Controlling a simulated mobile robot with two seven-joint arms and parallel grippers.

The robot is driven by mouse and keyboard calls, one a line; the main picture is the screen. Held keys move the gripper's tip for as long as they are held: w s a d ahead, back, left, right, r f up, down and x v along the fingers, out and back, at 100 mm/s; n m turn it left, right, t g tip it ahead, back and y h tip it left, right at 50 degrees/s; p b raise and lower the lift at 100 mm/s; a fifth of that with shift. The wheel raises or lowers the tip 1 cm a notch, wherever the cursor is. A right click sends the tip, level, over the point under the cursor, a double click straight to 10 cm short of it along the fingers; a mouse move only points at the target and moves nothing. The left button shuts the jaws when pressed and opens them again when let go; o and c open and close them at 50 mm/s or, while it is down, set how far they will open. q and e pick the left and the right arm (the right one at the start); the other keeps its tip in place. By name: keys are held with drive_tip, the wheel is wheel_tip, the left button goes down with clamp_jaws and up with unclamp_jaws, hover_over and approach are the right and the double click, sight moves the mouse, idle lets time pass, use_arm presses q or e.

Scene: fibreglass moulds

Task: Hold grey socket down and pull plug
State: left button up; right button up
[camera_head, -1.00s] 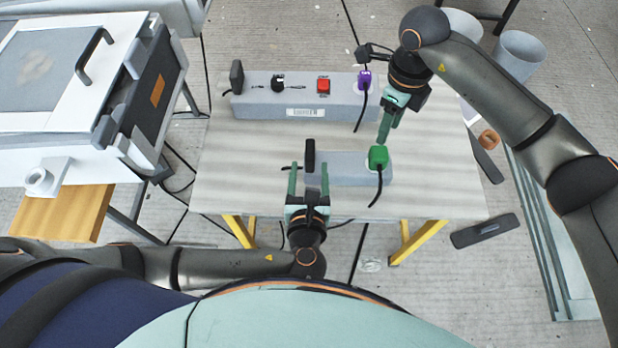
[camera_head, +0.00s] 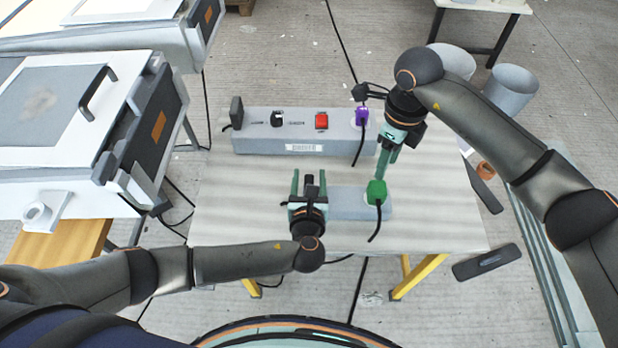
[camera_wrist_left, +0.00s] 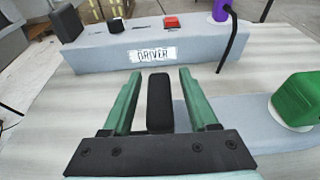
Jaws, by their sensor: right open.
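The grey socket (camera_head: 348,203) is a low grey block near the table's front. The green plug (camera_head: 376,192) with a black cord sits at its right end. It also shows at the right in the left wrist view (camera_wrist_left: 300,100). A black upright handle (camera_wrist_left: 160,102) stands at the block's left end. My left gripper (camera_head: 309,178) is open, with one finger on each side of this handle and gaps between. It hides part of the block in the head view. My right gripper (camera_head: 384,168) points down just behind the green plug. Contact is not clear.
A longer grey block (camera_head: 255,145) labelled "DRIVER" lies behind, with a red switch (camera_head: 321,121) and a purple plug (camera_head: 362,116). A white-topped machine (camera_head: 60,120) stands at the left. The table (camera_head: 225,215) is clear at front left.

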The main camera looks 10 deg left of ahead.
use_arm(q)
clamp_jaws()
idle(1.2)
